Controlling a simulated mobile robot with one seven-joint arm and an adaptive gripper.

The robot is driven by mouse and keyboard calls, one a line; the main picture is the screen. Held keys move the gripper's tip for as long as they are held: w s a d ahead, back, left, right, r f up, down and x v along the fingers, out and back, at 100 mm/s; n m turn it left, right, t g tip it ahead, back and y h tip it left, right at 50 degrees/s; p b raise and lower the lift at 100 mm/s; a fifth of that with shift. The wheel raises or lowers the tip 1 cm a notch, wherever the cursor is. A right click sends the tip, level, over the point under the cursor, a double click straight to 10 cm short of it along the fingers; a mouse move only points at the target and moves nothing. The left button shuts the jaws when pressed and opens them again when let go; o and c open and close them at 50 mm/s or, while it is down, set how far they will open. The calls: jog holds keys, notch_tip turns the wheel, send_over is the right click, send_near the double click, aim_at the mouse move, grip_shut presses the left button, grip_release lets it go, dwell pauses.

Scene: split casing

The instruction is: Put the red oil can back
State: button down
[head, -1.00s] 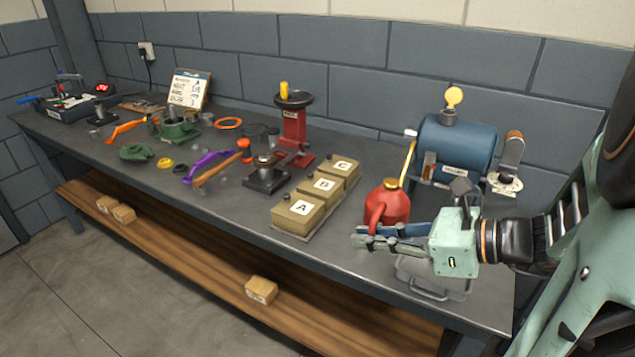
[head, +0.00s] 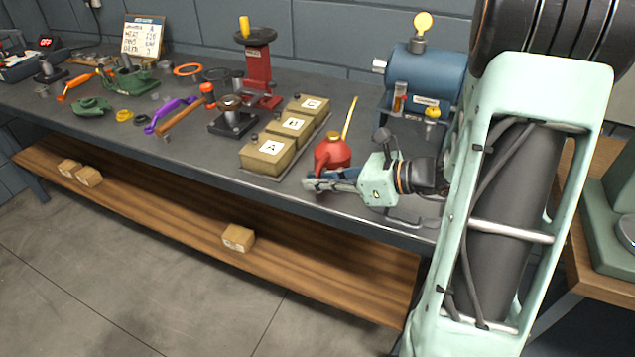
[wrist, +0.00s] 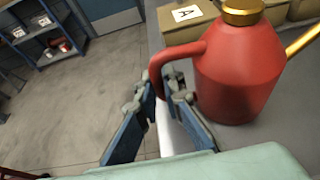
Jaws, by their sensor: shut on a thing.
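The red oil can (head: 333,153) has a gold cap and a long thin yellow spout, and stands upright near the bench's front edge. In the wrist view the red oil can (wrist: 240,70) fills the right side, with its curved handle toward me. My gripper (head: 312,184) reaches in from the right along the front edge. In the wrist view my gripper (wrist: 165,95) has its fingers shut on the handle's lower end. I cannot tell whether the can's base rests on the bench or hangs slightly above it.
Boxes lettered A (head: 268,153) and others stand just left of the can. A blue motor-like machine (head: 425,75) stands behind it. A red press stand (head: 257,65) and loose parts lie further left. A grey tray (head: 410,215) lies under my wrist. The shelf below holds small cartons (head: 238,238).

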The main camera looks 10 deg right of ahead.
jog(key=shift+f, duration=0.15)
jog(key=c, duration=2.1)
grip_release()
jog(key=shift+r, duration=0.3)
jog(key=p+v, duration=0.1)
jog(key=v, duration=1.1)
jog(key=shift+s+f, duration=0.1)
